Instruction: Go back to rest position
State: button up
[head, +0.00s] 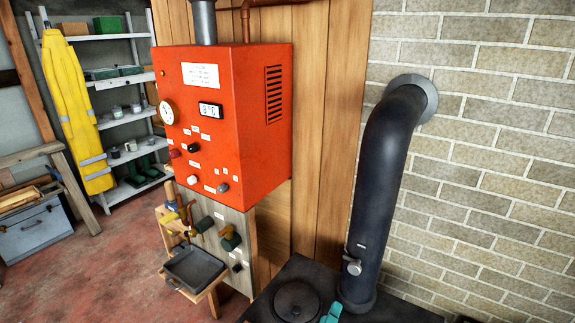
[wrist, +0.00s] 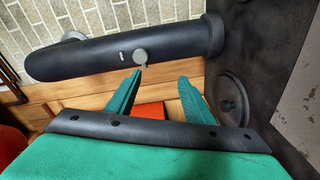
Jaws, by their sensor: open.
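My gripper (wrist: 152,97) shows in the wrist view with two green fingers spread apart and nothing between them. A black stove pipe (wrist: 105,57) with a small metal damper knob (wrist: 141,57) lies beyond the fingertips in that view. In the head view a small green tip of my gripper (head: 331,313) shows at the bottom edge, over the black stove top (head: 265,305). The rest of my arm is out of the head view.
An orange control box (head: 232,120) with a gauge hangs on the wood wall. Below it, a wooden stand holds a dark tray (head: 194,268). The pipe (head: 376,190) rises from the stove into the brick wall (head: 490,150). Shelves (head: 122,117) and a yellow suit (head: 75,110) stand at left. Red floor (head: 110,265) is open.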

jog(key=s+a+f+m+y, duration=0.1)
jog(key=s+a+f+y, duration=0.25)
jog(key=s+f, duration=0.35)
jog(key=s+a+f+m+y, duration=0.1)
jog(key=s+a+f+y, duration=0.2)
jog(key=s+a+f, duration=0.4)
jog(key=s+r+m+y, duration=0.1)
jog(key=s+r+m, duration=0.2)
jog(key=s, duration=1.6)
jog(key=m, duration=0.3)
jog(key=shift+s+m+y, duration=0.15)
jog(key=shift+m+y, duration=0.2)
jog(key=shift+m, duration=0.05)
jog(key=shift+a, duration=0.2)
jog(key=shift+d, duration=0.15)
